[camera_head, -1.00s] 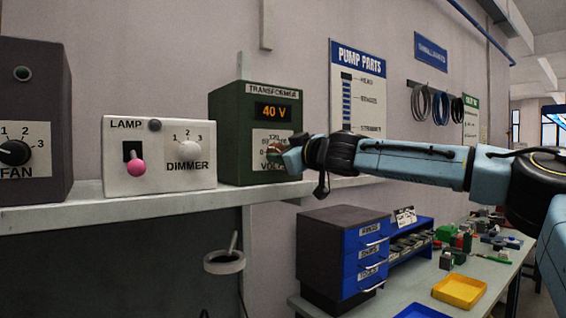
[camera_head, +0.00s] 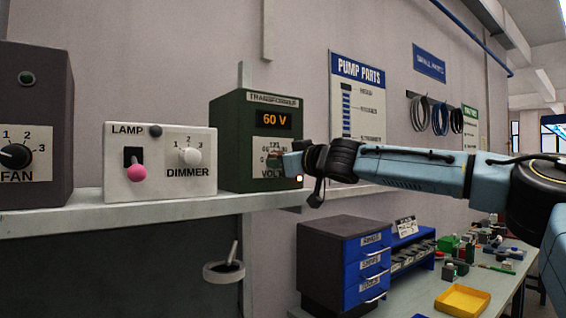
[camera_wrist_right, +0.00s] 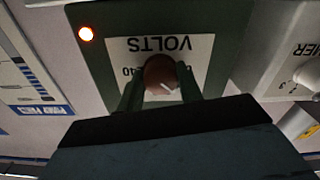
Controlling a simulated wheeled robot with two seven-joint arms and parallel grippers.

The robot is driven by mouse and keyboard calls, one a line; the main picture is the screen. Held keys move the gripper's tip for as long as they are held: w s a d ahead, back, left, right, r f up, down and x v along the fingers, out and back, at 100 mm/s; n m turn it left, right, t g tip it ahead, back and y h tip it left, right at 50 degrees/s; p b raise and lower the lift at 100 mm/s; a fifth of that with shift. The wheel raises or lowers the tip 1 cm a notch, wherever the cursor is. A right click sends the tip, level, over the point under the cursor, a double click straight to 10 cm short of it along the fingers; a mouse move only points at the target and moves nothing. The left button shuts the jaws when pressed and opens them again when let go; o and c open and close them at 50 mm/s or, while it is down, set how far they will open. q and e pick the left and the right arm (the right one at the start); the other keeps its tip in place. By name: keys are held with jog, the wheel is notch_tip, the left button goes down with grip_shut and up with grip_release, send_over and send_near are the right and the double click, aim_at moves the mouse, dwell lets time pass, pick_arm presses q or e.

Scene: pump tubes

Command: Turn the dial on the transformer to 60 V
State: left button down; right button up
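The green transformer (camera_head: 230,150) stands on the shelf, and its display (camera_head: 273,119) reads 60 V in orange. Its dial (camera_wrist_right: 160,76) is a round reddish-brown knob with a pale pointer mark, below the display on the white VOLTS plate (camera_wrist_right: 120,60). The wrist view shows the plate upside down. My right gripper (camera_wrist_right: 162,90) has one finger on each side of the dial and looks closed on it. In the head view my right gripper (camera_head: 284,163) covers the dial and part of the scale. My left gripper is not in view.
A lamp and dimmer box (camera_head: 150,190) stands left of the transformer, with a dark fan box (camera_head: 35,110) further left. The shelf (camera_head: 110,215) runs beneath them. A blue drawer unit (camera_head: 366,270) and a yellow tray (camera_head: 462,299) are on the lower bench.

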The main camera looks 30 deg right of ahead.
jog(key=o, duration=0.4)
jog(key=shift+s+d+b, duration=0.2)
jog(key=shift+s, duration=2.05)
jog(key=shift+s+d+b, duration=0.15)
jog(key=shift+s+b, duration=0.05)
jog(key=shift+s, duration=2)
jog(key=shift+s+d+b, duration=0.2)
jog(key=shift+s, duration=2.05)
